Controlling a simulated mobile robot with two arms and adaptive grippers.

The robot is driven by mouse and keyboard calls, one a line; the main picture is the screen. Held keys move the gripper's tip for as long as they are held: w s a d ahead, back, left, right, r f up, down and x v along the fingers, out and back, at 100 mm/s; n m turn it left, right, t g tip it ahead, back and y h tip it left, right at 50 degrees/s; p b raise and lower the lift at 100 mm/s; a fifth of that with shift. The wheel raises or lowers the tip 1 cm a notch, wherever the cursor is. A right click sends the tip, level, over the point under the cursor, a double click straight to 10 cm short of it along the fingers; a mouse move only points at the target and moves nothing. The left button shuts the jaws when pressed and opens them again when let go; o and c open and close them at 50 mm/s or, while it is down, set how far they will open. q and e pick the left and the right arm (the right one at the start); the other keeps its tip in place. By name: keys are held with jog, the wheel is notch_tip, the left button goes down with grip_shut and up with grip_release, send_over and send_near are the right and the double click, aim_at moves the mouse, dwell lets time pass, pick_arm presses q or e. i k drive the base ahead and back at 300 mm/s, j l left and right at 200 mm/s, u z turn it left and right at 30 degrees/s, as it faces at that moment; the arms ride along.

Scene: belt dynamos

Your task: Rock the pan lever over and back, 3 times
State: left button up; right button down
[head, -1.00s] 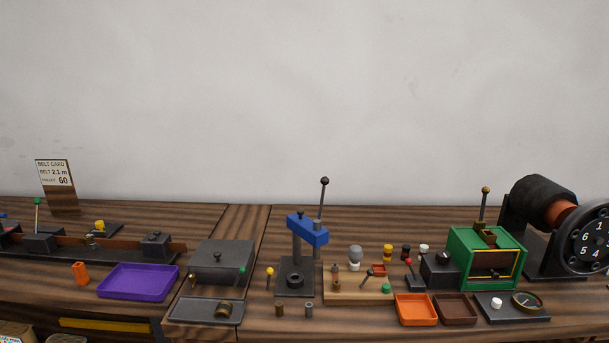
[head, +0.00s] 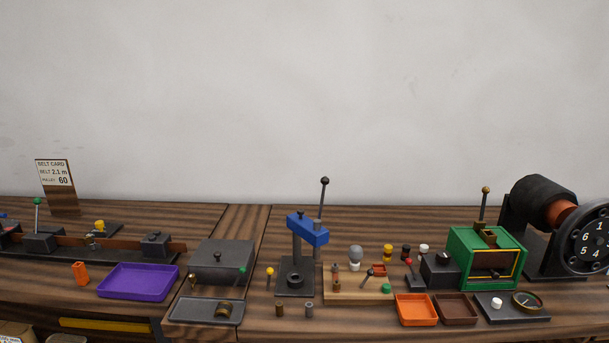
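No label shows which lever is the pan lever. A small lever with a green knob (head: 242,270) is at the front right of a dark grey box (head: 225,256), above a shallow grey pan (head: 180,312) that holds a brass-coloured cylinder (head: 222,310). A yellow-knobbed lever (head: 270,273) stands upright to the right of that box. A red-knobbed lever (head: 409,264) leans left on a dark block. A tall lever with a green knob (head: 38,202) stands at the far left. Neither of my grippers is in view.
A blue-headed press (head: 308,231) stands mid-bench. A purple tray (head: 138,283), an orange tray (head: 416,311) and a brown tray (head: 456,310) lie near the front. A green box (head: 487,253) and a black wheel machine (head: 545,225) are at right.

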aim_at(242, 269)
jog(key=i+l+u, duration=0.6)
jog(key=l+u, duration=0.15)
jog(key=u, duration=0.15)
